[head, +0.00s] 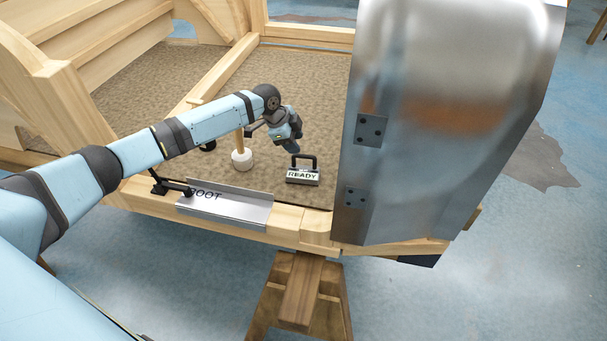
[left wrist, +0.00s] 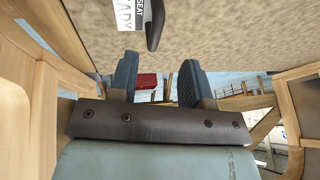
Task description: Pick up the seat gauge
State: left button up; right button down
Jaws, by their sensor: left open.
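The seat gauge (head: 302,172) stands on the brown carpeted floor of the wooden frame. It is a small block with a black handle on top and a white label reading READY. In the left wrist view its label (left wrist: 128,14), with the word SEAT showing, and dark handle are at the top edge, partly cut off. My right gripper is not in view.
A mallet (head: 242,160) with a pale head stands left of the gauge. A metal plate (head: 238,211) lettered in black sits on the front sill beside a black clamp-like part (head: 170,185). A large metal door panel (head: 440,110) rises close on the right. Carpet behind is clear.

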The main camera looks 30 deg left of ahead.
aim_at(301, 155)
pick_arm(q)
jog(key=shift+s+b+x, duration=0.15)
jog(key=shift+b+x, duration=0.1)
jog(key=shift+x, duration=1.1)
jog(key=shift+s+b+x, duration=0.2)
jog(key=shift+b+x, duration=0.05)
jog(key=shift+x, duration=1.15)
grip_shut()
